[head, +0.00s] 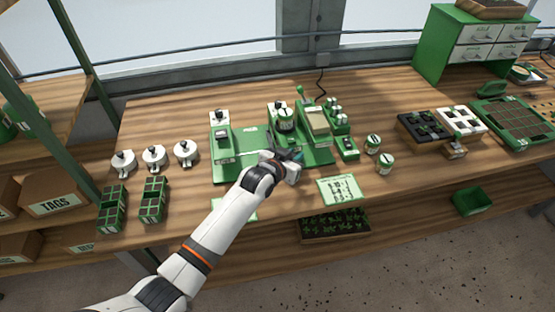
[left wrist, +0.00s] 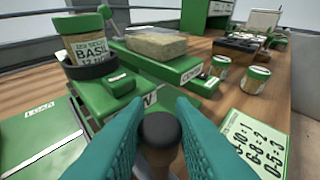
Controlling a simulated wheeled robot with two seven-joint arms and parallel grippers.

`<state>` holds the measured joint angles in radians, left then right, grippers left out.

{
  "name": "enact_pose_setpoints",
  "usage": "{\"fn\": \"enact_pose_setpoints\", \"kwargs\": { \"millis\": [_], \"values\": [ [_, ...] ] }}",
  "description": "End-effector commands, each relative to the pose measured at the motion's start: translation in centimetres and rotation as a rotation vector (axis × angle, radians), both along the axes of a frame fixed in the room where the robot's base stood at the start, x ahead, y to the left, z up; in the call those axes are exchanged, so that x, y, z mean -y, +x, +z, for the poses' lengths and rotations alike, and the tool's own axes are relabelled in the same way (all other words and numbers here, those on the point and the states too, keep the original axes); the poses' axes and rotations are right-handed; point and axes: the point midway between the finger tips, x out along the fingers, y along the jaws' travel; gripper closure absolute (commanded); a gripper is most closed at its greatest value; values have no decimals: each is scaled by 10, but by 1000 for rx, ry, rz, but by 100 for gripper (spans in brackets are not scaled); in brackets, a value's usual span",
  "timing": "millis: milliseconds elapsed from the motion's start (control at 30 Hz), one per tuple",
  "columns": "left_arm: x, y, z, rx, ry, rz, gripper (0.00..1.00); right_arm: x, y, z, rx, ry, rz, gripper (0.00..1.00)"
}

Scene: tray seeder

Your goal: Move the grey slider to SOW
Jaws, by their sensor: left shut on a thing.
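The green seeder machine (head: 235,170) stands mid-bench in the head view. My left gripper (head: 297,155) is at its front edge. In the left wrist view its teal fingers (left wrist: 159,106) are shut on a dark grey round knob (left wrist: 160,130), which I take for the slider. The knob stands upright between them. In the head view the arm and gripper hide the slider. A white letter W (left wrist: 150,99) shows on the green face just behind the knob; the rest of that word is hidden by the fingers. A COVER label (left wrist: 191,75) is farther right. My right gripper is not in view.
A seed jar labelled BASIL (left wrist: 84,42) stands on the machine, with a tan block (left wrist: 156,43) beside it. A printed number card (head: 342,190) lies right of my gripper. Two jars (head: 384,163) stand farther right. White lidded pots (head: 153,157) stand at left.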

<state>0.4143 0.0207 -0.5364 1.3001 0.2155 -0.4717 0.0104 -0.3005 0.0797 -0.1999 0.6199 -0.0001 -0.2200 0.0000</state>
Motion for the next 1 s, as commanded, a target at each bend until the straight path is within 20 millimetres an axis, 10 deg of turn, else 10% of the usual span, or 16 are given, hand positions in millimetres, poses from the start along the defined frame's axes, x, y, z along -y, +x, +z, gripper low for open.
{"fn": "enact_pose_setpoints", "kwargs": {
  "millis": [533, 567, 667, 1000],
  "values": [
    [10, 3, -1, -2, 1, 0, 100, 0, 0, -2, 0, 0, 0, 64],
    [10, 3, -1, -1, 2, 0, 75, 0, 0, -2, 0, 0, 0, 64],
    [10, 3, -1, -1, 2, 0, 59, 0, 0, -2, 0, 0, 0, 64],
    [9, 1, 0, 0, 1, 0, 58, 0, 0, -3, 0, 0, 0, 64]
  ]
}}
